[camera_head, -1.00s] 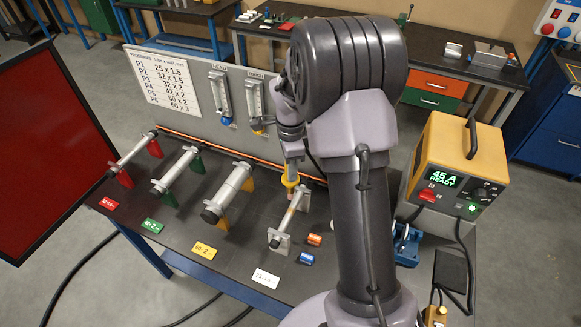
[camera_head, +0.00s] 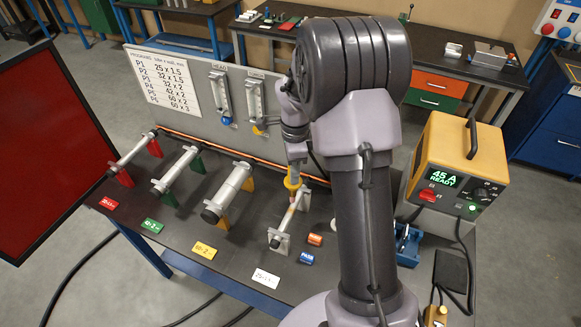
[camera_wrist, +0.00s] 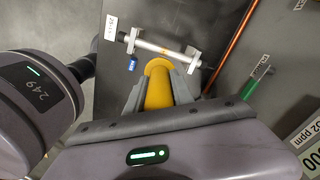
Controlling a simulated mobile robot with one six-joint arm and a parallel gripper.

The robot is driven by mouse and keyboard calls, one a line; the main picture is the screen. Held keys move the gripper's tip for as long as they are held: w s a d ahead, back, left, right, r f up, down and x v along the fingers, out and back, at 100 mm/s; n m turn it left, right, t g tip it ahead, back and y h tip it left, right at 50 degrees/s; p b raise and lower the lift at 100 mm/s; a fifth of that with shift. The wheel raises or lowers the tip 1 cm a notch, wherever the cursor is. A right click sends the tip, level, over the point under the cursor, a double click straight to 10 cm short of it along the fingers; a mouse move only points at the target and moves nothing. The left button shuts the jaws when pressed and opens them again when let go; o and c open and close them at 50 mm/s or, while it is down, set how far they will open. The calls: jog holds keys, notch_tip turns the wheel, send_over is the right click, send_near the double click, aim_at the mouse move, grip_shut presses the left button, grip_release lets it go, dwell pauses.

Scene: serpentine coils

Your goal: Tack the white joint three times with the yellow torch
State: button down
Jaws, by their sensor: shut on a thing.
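The yellow torch (camera_wrist: 158,85) is clamped between the fingers of my gripper (camera_wrist: 160,88) in the wrist view. In the head view the torch (camera_head: 292,181) points down at the joint's tube, and its tip is close to the tube; I cannot tell whether it touches. The white joint (camera_head: 289,219) is a thin grey tube on two pale supports, with a white label (camera_head: 266,279) in front. An orange band shows on the tube. In the wrist view the joint (camera_wrist: 152,46) lies just beyond the torch. My arm covers the area to its right.
Three other tubes stand to the left on red, green and yellow supports (camera_head: 247,184). The power source (camera_head: 455,165) reads 45 A READY. A gauge panel (camera_head: 185,95) stands behind.

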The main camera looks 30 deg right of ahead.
jog(key=s+d+f+m+t+y+b, duration=0.1)
jog(key=s+d+m+t+y, duration=0.15)
jog(key=s+d+m, duration=0.4)
jog(key=s+d+f+m+t+y, duration=0.1)
jog(key=s+d+m+t+y, duration=0.2)
jog(key=m, duration=0.7)
jog(key=w+a+f+h+b, duration=0.1)
jog(key=w+a+f+b, duration=0.1)
jog(key=f+b, duration=0.4)
jog(key=shift+a, duration=0.7)
jog(key=shift+w+m+h, duration=0.1)
jog(key=shift+m+h, duration=0.15)
jog(key=shift+w+a+f, duration=0.15)
jog(key=shift+w+f, duration=0.05)
jog(key=shift+f, duration=0.05)
jog(key=shift+w+a+f+b, duration=0.1)
jog(key=shift+w+f+b, duration=0.05)
jog(key=shift+f+b, duration=0.15)
jog(key=shift+w+a+f, duration=0.1)
jog(key=shift+f, duration=0.1)
jog(key=shift+f, duration=0.1)
dwell(1.4)
